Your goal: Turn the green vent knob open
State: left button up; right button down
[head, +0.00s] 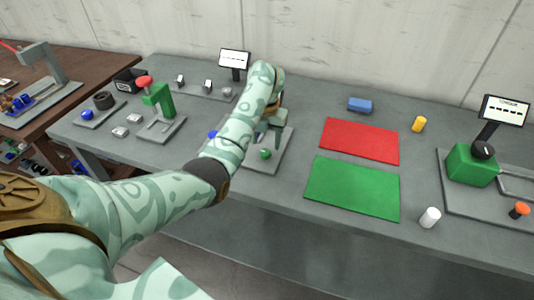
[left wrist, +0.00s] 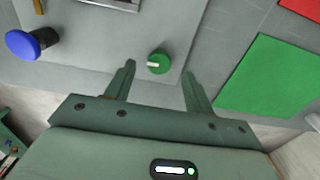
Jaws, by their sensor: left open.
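The green vent knob (left wrist: 159,62) is a small round knob with a pale pointer bar, on a grey plate (left wrist: 120,65). In the left wrist view it lies just beyond and between the fingers of my left gripper (left wrist: 160,82), which is open and empty. In the head view the green knob (head: 265,154) sits near the front of the plate, and my left gripper (head: 266,132) is above and behind it. The pointer bar lies roughly sideways in the left wrist view. My right gripper is not in view.
A blue mushroom knob (left wrist: 30,43) stands on the same plate. A green mat (head: 352,188) and a red mat (head: 360,140) lie to the right. A white cylinder (head: 430,217) stands near the front edge. A green screw-jack frame (head: 160,101) stands left of my arm.

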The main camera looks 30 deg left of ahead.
aim_at(266, 151)
pick_arm(q)
jog(key=shift+f+b, duration=0.55)
jog(key=shift+f, duration=1.35)
jog(key=c, duration=1)
